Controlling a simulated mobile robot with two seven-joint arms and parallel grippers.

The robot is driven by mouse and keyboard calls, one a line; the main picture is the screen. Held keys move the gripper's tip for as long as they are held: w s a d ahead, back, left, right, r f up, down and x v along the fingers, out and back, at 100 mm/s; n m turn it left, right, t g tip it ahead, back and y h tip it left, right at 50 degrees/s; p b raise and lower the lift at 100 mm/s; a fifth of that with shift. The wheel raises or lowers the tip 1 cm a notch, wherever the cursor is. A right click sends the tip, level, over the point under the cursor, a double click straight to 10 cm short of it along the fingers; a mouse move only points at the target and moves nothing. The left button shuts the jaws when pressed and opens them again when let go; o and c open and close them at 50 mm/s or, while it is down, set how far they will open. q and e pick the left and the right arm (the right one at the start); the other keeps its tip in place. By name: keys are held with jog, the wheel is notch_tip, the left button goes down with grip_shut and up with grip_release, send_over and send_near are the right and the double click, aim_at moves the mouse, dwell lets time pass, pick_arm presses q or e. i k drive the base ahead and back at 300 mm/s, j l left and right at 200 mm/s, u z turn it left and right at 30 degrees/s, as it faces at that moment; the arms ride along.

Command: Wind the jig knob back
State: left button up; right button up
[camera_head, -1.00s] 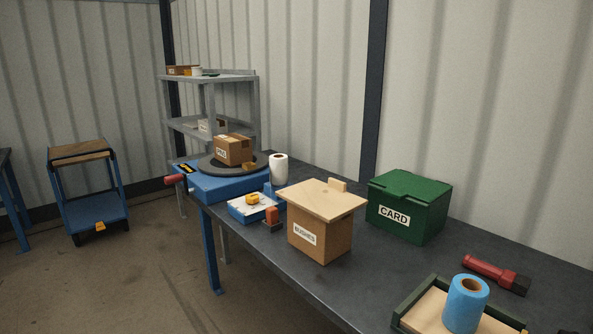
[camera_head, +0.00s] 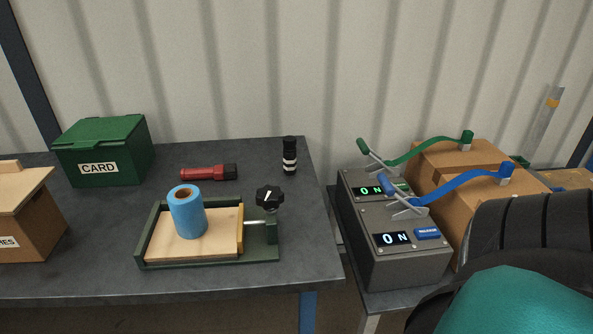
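The jig (camera_head: 210,262) is a dark green frame with a pale wooden bed, on the dark bench left of centre. Its black lobed knob (camera_head: 270,199) has a white mark and stands at the jig's right end. A metal screw (camera_head: 258,223) runs from a green bracket (camera_head: 272,232) to a wooden jaw (camera_head: 241,233) at the bed's right edge. A blue roll (camera_head: 188,215) with a brown core stands upright on the bed, apart from the jaw. Neither of my grippers is in view.
A green CARD box (camera_head: 100,152), a red torch (camera_head: 208,173) and a black striped cylinder (camera_head: 289,156) stand or lie behind the jig. Right of the bench is a grey unit (camera_head: 400,262) with two displays reading 0 N. Bare bench lies around the jig.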

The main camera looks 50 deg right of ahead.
aim_at(268, 196)
jog(key=z, duration=1.25)
